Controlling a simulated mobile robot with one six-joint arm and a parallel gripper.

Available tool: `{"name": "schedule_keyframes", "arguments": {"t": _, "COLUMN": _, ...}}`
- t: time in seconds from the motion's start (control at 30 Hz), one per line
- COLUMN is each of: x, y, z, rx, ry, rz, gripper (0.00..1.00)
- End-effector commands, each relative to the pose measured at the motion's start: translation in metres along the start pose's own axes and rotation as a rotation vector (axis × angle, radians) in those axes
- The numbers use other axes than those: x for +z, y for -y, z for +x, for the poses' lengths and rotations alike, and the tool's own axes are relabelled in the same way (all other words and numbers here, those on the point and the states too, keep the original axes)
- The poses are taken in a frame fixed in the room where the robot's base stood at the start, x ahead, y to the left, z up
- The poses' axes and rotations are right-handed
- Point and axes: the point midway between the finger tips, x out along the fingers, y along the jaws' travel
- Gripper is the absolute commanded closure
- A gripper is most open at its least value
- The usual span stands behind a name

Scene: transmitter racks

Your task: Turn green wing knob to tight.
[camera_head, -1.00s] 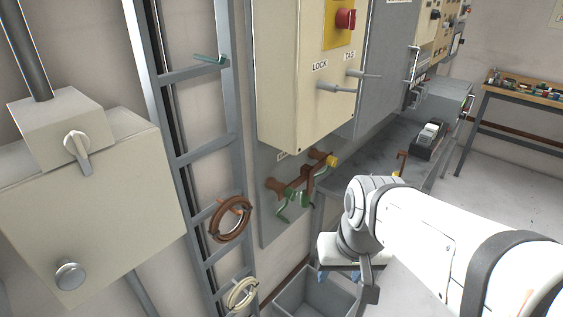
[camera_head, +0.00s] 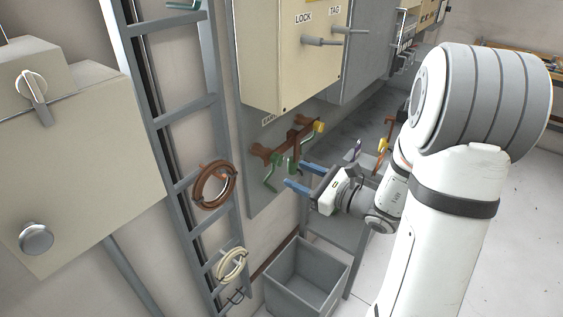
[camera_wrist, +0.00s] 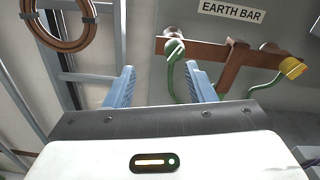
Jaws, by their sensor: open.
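The green wing knob (camera_wrist: 174,48) sits at the left end of the brown earth bar (camera_wrist: 205,53), with a green cable hanging below it in the wrist view. In the head view the green knob (camera_head: 276,158) is small, and its wing angle cannot be made out. My gripper (camera_head: 295,173) is open and empty, its blue fingers pointing at the wall just right of and below the knob. In the wrist view my gripper (camera_wrist: 160,68) has its fingers spread, with the knob beyond them, nearer the right fingertip. I see no contact.
A yellow knob (camera_wrist: 292,68) is at the bar's right end, with a brown strap (camera_wrist: 233,65) between. A ladder rack (camera_head: 185,103) with a brown cable coil (camera_head: 214,185) stands left. A grey bin (camera_head: 305,275) is below. The beige LOCK/TAG cabinet (camera_head: 285,55) overhangs the bar.

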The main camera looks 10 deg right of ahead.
Motion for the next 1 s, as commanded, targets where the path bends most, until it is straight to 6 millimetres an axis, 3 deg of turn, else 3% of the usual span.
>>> {"name": "schedule_keyframes", "arguments": {"t": 0.17, "x": -0.006, "y": 0.016, "z": 0.001, "rx": -0.07, "ry": 0.016, "rz": 0.038, "gripper": 0.5}}
{"name": "schedule_keyframes", "arguments": {"t": 0.7, "x": -0.005, "y": 0.02, "z": 0.071, "rx": -0.068, "ry": 0.015, "rz": 0.035, "gripper": 0.5}}
{"name": "schedule_keyframes", "arguments": {"t": 1.0, "x": -0.005, "y": 0.021, "z": 0.074, "rx": -0.07, "ry": 0.015, "rz": 0.035, "gripper": 0.5}}
